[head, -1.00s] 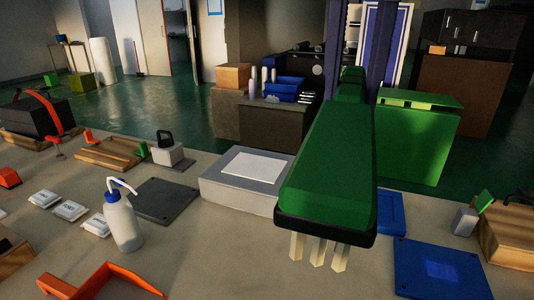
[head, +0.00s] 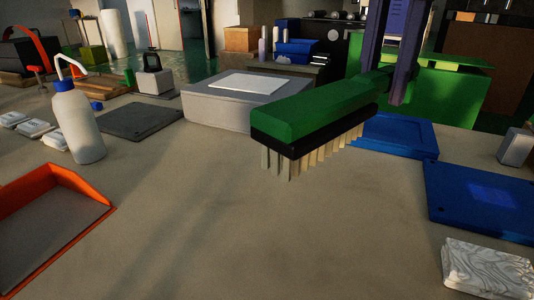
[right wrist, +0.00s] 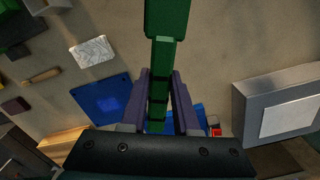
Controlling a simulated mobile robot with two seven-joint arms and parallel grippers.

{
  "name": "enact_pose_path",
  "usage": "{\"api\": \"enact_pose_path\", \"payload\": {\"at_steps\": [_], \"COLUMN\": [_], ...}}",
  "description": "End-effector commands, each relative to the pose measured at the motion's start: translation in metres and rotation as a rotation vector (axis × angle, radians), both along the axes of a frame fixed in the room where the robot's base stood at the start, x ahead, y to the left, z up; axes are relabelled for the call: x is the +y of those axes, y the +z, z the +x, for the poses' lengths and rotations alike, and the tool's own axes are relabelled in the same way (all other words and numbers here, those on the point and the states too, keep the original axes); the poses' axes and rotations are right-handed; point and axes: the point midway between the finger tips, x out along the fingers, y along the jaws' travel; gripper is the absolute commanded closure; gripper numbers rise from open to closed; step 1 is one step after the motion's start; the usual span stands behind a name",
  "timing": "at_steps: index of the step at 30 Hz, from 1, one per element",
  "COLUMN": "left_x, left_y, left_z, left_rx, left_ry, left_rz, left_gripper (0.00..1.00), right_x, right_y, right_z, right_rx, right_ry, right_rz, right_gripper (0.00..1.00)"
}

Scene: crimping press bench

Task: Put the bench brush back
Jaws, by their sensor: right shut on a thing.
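The bench brush (head: 310,115) has a green back, a black band and pale bristles pointing down. It is held above the bench, bristle end toward me. My right gripper (head: 392,88), with purple fingers, is shut on its green handle. In the right wrist view the handle (right wrist: 160,75) runs between the fingers (right wrist: 161,95), and the brush head (right wrist: 168,18) reaches the top edge. A blue tray (head: 420,140) lies behind and right of the brush head, partly hidden by it. My left gripper is not in view.
An orange dustpan-like tray (head: 80,182) lies at left, near a white squeeze bottle (head: 82,125). A grey box (head: 205,113) stands behind the brush. A blue plate (head: 475,212) and a marbled white block (head: 487,270) lie at right. The middle front of the bench is clear.

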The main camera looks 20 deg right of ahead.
Motion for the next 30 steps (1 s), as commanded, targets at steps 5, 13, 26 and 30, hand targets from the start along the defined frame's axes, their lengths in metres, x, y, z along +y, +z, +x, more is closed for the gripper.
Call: {"api": "enact_pose_path", "payload": {"at_steps": [5,13,26,30], "left_x": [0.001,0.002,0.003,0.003], "left_y": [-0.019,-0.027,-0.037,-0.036], "left_z": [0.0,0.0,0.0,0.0], "left_rx": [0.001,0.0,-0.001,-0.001], "left_ry": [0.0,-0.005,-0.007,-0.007], "left_rz": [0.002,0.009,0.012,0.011], "left_gripper": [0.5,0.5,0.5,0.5], "right_x": [0.0,0.0,0.0,0.0], "right_y": [-0.059,-0.111,-0.158,-0.158], "right_z": [-0.002,-0.001,-0.001,0.0], "right_rx": [0.006,0.001,0.001,0.0], "right_ry": [0.001,0.002,0.002,0.002], "right_rz": [0.0,0.001,0.001,0.0], "right_gripper": [1.0,1.0,1.0,1.0]}}
